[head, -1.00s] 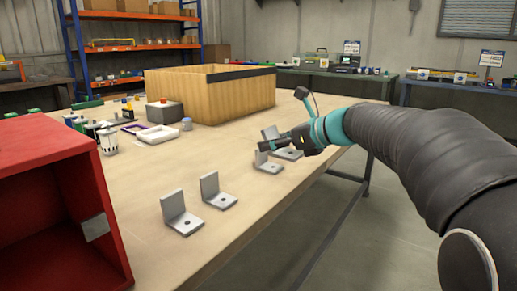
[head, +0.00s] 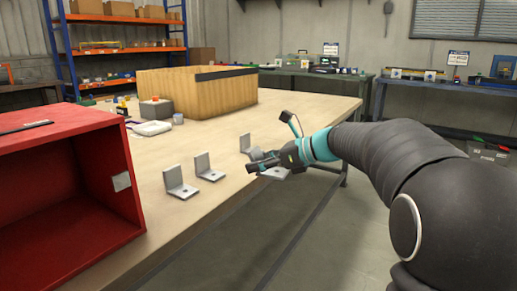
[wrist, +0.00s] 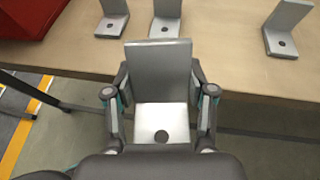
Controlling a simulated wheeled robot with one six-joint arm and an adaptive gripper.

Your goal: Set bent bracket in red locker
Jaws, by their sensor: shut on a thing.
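My gripper (head: 258,164) is shut on a grey L-shaped bent bracket (head: 275,173). In the wrist view this bracket (wrist: 160,75) sits between the two fingers, its plate with a hole facing up and its other plate standing. It is held at the table's front edge, with floor showing around it. The red locker (head: 52,140) is at the left in the head view, its open side facing right and front; the visible inside is empty. A red corner (wrist: 30,14) shows in the wrist view.
More bent brackets (head: 180,184) (head: 207,167) (head: 246,143) stand along the front of the wooden table (head: 225,205), between locker and gripper. A wooden crate (head: 205,92) and small items stand behind. Open floor lies in front of the table.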

